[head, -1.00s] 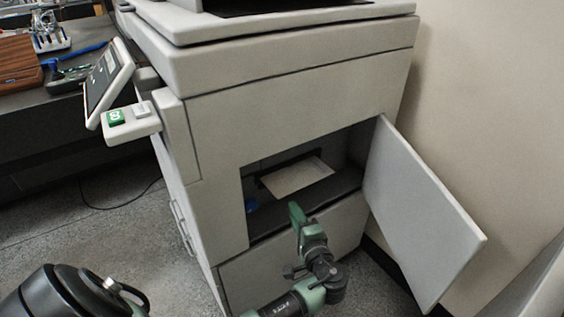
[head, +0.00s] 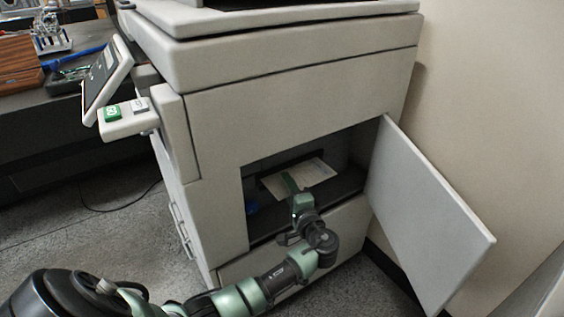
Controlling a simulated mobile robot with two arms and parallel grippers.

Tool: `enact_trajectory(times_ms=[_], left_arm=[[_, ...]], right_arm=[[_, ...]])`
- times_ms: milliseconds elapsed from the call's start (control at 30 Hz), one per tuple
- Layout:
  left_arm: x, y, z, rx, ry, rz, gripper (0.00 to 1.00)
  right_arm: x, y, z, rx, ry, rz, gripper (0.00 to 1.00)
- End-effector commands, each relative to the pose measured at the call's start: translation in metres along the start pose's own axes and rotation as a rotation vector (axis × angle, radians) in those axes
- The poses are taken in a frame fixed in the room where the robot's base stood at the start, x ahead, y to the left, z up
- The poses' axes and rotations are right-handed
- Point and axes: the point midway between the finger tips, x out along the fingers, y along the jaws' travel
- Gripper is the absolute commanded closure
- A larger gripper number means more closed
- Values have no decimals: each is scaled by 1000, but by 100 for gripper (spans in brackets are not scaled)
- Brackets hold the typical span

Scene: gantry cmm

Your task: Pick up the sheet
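The sheet (head: 318,171) is a pale, flat piece of paper inside the open compartment of a large grey copier (head: 290,115). Its back edge lies at a dark slot in the compartment's rear wall. My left gripper (head: 290,183) is green and reaches into the compartment opening. Its tip overlaps the left part of the sheet in the picture. I cannot tell whether it touches the sheet or whether its fingers are apart. My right gripper is not in view.
The compartment door (head: 425,215) stands open to the right, close to the wall. A control panel (head: 106,84) with a green button juts out at the left. A dark bench (head: 50,130) stands behind it.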

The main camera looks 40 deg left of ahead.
Motion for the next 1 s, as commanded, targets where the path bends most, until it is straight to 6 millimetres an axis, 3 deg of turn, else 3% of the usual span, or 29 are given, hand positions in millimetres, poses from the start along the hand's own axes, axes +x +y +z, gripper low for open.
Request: enact_trajectory(times_ms=[167,300,1000], left_arm=[[0,0,0,0,0,1,72],[0,0,0,0,0,1,100],[0,1,0,0,0,2,100]], right_arm=[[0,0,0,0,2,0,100],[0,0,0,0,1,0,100],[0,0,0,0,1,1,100]])
